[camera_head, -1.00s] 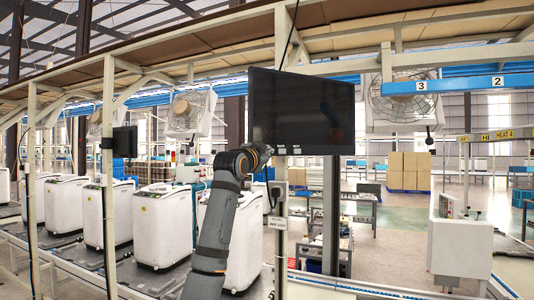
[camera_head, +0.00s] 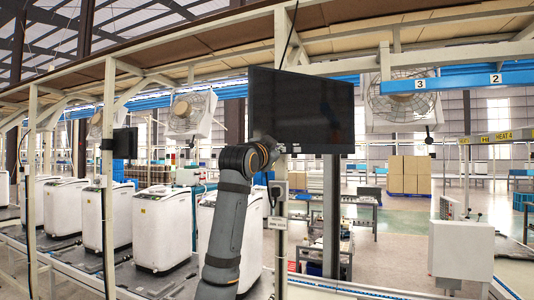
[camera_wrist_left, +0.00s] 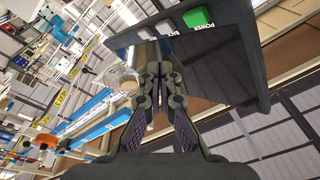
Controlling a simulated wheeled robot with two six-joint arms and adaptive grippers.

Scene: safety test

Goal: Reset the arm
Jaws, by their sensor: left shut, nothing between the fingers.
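My left arm (camera_head: 230,225) rises in front of the black monitor (camera_head: 303,105), its grey wrist beside the monitor's lower left corner in the head view. The fingers are not clearly seen there. In the left wrist view my left gripper (camera_wrist_left: 160,72) is shut and empty, its dark fingertips together. The monitor's dark screen (camera_wrist_left: 205,75) fills the space behind and to the right of the fingers. A green POWER button (camera_wrist_left: 198,18) and a grey BACK button (camera_wrist_left: 165,28) sit on its frame, above the fingertips in the picture. My right gripper does not show.
The monitor hangs on a pale post (camera_head: 281,230) with a small grey box. White washing-machine bodies (camera_head: 162,228) stand in a row on the line at left. A white cabinet (camera_head: 461,250) stands at right. Cardboard boxes (camera_head: 409,173) are far off, with open floor before them.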

